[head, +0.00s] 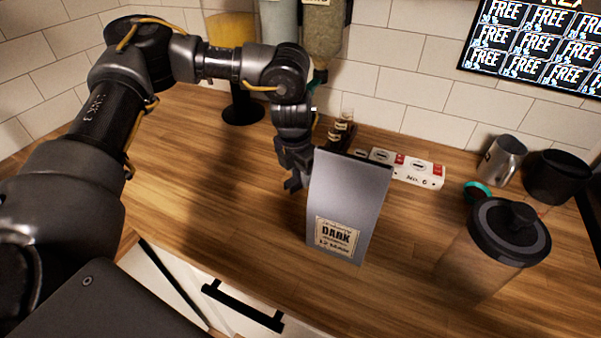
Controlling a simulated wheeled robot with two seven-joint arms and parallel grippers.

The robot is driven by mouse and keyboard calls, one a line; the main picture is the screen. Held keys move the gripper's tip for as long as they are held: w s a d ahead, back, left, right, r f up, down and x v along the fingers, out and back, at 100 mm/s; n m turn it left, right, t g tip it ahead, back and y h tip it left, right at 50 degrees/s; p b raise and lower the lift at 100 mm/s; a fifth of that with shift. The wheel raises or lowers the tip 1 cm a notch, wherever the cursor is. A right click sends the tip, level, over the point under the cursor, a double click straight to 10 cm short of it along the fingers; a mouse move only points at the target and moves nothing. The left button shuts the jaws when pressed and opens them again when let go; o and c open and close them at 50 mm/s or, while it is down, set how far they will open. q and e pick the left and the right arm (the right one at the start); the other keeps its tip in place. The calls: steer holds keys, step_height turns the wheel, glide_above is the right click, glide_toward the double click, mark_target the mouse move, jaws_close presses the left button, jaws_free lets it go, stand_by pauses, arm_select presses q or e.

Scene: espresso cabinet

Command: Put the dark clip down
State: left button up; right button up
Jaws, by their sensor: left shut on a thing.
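My left gripper (294,181) is low over the wooden counter, just left of the silver-grey coffee bag (347,205). Its jaws are shut on a small dark thing, taken to be the dark clip. The clip is hard to tell apart from the black fingers, and the bag hides part of this area. The bag stands upright with a "DARK" label on its front and a dark top edge. I cannot tell whether the gripper touches the bag. My right gripper is not in view.
Small bottles (340,131) and a white strip box (418,171) stand behind the bag. A metal pitcher (502,160), a black container (556,177) and a lidded clear jar (497,250) are at the right. The counter (215,190) is clear left of the gripper.

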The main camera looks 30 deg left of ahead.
mark_target(297, 170)
arm_select(q)
steer(key=shift+s, duration=0.1)
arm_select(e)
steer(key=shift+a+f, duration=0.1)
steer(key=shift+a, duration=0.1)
arm_select(q)
steer(key=o, duration=0.8)
steer(key=shift+f, duration=0.1)
steer(key=shift+c, duration=0.2)
steer(key=shift+o, duration=1)
steer(key=shift+r, duration=0.65)
steer(key=r, duration=0.6)
steer(key=s+r, duration=0.1)
steer(key=r, duration=0.2)
steer(key=shift+a+r+b, duration=0.2)
steer(key=shift+r+b, duration=0.1)
steer(key=shift+b, duration=0.05)
steer(key=shift+s+r, duration=0.1)
steer(key=shift+r, duration=0.5)
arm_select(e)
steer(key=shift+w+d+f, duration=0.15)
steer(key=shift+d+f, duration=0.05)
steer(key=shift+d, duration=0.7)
